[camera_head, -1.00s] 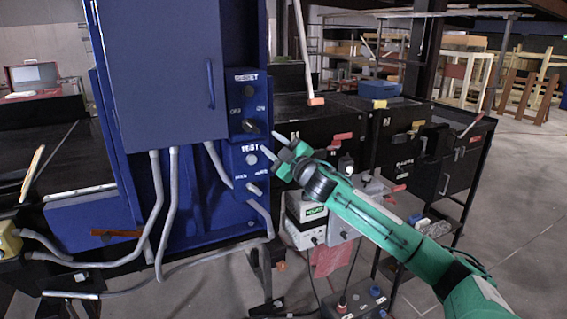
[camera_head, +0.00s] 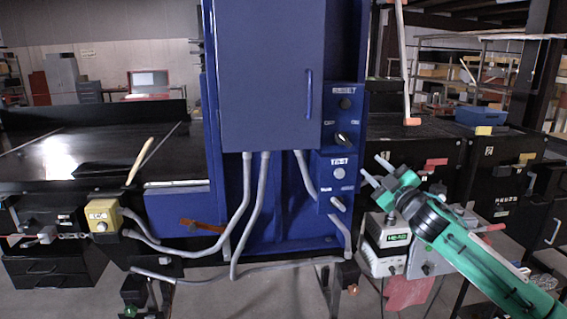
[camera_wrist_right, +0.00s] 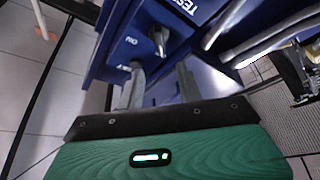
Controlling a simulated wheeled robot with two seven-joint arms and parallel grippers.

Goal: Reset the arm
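My right arm, green, reaches in from the lower right in the head view. Its gripper (camera_head: 372,166) points up and left, just right of the TEST panel (camera_head: 337,182) on the blue cabinet (camera_head: 268,80). The two grey fingers are apart with nothing between them. In the right wrist view, the spread fingers (camera_wrist_right: 161,85) show against the blue box, with a dark switch knob (camera_wrist_right: 158,40) marked ON beyond them. My left gripper is in neither view.
A RESET panel (camera_head: 343,115) with a dark knob sits above the TEST panel. Grey conduits (camera_head: 262,200) hang below the cabinet. A yellow button box (camera_head: 102,219) is at left. A white box (camera_head: 385,245) stands below the gripper. Black benches stand on both sides.

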